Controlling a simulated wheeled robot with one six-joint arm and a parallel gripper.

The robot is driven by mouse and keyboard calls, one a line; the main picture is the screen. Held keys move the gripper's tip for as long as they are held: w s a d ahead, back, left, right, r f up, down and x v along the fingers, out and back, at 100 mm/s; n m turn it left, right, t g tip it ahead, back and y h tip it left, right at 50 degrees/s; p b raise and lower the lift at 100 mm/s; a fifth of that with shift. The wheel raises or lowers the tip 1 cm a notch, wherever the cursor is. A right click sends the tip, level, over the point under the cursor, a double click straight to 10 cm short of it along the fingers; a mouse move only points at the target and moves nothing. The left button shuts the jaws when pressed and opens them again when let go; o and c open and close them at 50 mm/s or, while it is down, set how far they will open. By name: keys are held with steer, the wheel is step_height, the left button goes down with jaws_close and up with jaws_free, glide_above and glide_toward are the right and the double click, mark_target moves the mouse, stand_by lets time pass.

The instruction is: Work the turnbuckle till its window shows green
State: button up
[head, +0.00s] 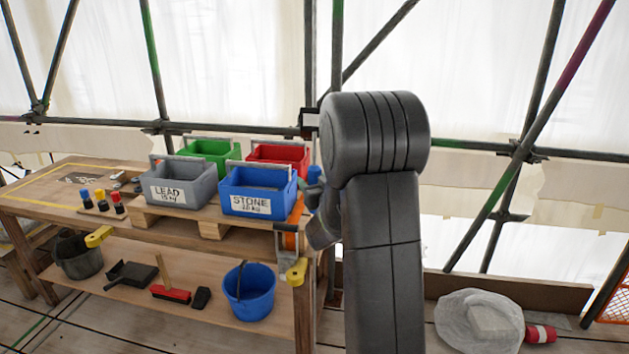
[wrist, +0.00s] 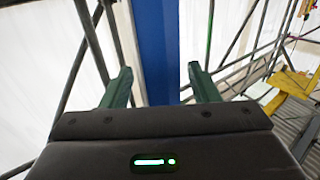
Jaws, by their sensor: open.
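No turnbuckle and no window can be made out in either view. In the wrist view, my gripper (wrist: 161,84) is open, with its two green fingers spread apart. A blue upright post or beam (wrist: 155,45) shows between and beyond the fingers. I cannot tell how far off it is, and no contact shows. In the head view my dark arm stands right of the middle and hides what is behind it; the gripper's fingers cannot be made out there.
A wooden workbench (head: 32,197) at left bears grey, blue, green and red crates (head: 175,188). Its lower shelf holds a blue bucket (head: 249,296) and brushes. Scaffold poles (head: 540,90) and white sheeting surround the place. A wrapped bag (head: 470,325) lies at lower right.

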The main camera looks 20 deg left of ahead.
steer(key=c, duration=1)
steer(key=shift+o, duration=0.2)
steer(key=shift+d+n+g+y, duration=0.1)
steer(key=shift+n+g+y, duration=0.3)
steer(key=shift+w+n+g+y, duration=0.1)
steer(key=shift+n+g+y, duration=0.65)
steer(key=shift+g, duration=0.35)
steer(key=n+g+y+p, duration=0.1)
steer(key=n+g+y, duration=0.1)
steer(key=g, duration=0.3)
steer(key=shift+r+n, duration=0.1)
steer(key=shift+n, duration=0.75)
steer(key=n+g+p, duration=0.1)
steer(key=n+g, duration=0.1)
steer(key=g, duration=0.1)
steer(key=n+g+p, duration=0.2)
steer(key=g, duration=0.2)
steer(key=shift+n+g+h+p, duration=0.5)
steer(key=shift+n+g, duration=1.3)
steer(key=shift+g, duration=0.6)
steer(key=shift+g+h, duration=0.25)
steer(key=shift+g, duration=0.05)
